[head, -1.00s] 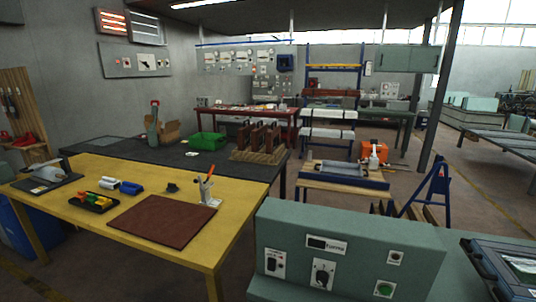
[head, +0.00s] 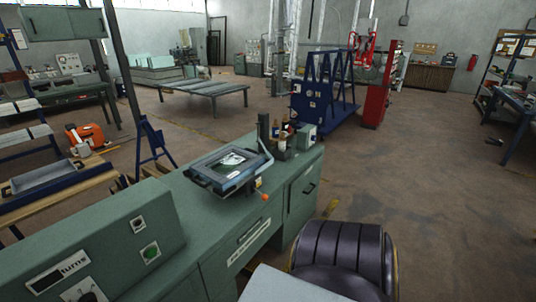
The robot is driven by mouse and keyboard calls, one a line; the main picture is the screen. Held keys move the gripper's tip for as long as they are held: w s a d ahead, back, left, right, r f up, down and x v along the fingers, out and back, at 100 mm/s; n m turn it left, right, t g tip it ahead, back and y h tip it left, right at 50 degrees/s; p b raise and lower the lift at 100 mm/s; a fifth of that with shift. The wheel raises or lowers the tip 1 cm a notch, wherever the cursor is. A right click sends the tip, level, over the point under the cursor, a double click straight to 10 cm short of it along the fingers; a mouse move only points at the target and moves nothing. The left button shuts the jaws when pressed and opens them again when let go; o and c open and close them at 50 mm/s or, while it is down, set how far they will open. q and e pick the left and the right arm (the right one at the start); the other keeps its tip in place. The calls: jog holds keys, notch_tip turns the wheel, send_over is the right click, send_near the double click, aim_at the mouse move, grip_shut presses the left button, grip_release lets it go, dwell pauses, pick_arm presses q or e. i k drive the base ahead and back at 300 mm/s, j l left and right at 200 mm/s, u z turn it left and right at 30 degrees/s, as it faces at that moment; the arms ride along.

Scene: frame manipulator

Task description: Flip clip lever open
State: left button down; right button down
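A flat dark frame-like device (head: 229,167) with a pale picture or screen in its middle sits tilted on the green bench. A thin lever with an orange knob (head: 265,197) sticks out at its right front side. I cannot tell from here whether this is the clip lever or whether it is open. Neither of my grippers is in view.
A green control panel (head: 118,243) stands at the left of the green bench (head: 200,217). Small bottles (head: 283,141) stand behind the device. A dark ribbed seat-like object (head: 340,262) is at the bottom. The floor (head: 420,190) at right is largely clear.

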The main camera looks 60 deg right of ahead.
aim_at(264, 197)
jog(key=z, duration=2.1)
